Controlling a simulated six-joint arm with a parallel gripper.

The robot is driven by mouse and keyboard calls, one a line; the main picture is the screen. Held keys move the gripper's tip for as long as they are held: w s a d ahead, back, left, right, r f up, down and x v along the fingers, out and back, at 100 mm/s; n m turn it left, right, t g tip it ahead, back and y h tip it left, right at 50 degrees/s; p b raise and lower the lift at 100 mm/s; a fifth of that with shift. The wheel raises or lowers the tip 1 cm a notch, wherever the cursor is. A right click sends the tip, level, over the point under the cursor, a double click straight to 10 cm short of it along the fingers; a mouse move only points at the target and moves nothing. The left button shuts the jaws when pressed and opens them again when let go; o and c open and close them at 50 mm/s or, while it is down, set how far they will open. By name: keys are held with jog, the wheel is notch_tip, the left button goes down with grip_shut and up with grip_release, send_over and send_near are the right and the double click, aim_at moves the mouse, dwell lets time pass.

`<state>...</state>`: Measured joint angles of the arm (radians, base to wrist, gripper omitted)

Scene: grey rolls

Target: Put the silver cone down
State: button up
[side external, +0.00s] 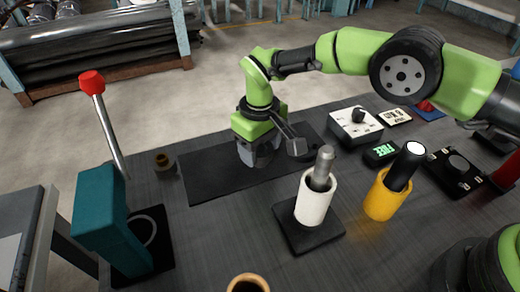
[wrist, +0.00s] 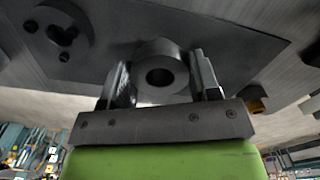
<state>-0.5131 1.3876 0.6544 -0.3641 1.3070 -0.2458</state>
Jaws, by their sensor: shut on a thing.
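The silver cone (wrist: 160,66) is between the two fingers of my gripper (wrist: 162,82) in the wrist view. I see it end-on, as a round grey piece with a dark hole in its face. My gripper (side external: 258,158) is shut on it. In the side view my gripper points down over the dark mat (side external: 210,178), and the cone is mostly hidden by the fingers. I cannot tell whether the cone touches the mat.
A white cup (side external: 313,203) with a grey rod stands on a black plate. A yellow cup (side external: 381,197) holds a black, white-topped cylinder. A teal lever box (side external: 105,215) stands at left. A knob box (side external: 355,125) is behind. The mat's left part is clear.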

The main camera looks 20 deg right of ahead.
jog(key=shift+f, duration=0.6)
jog(key=o, duration=1.3)
jog(key=shift+f, duration=0.2)
jog(key=shift+r, duration=0.15)
notch_tip(320, 180, up, 12)
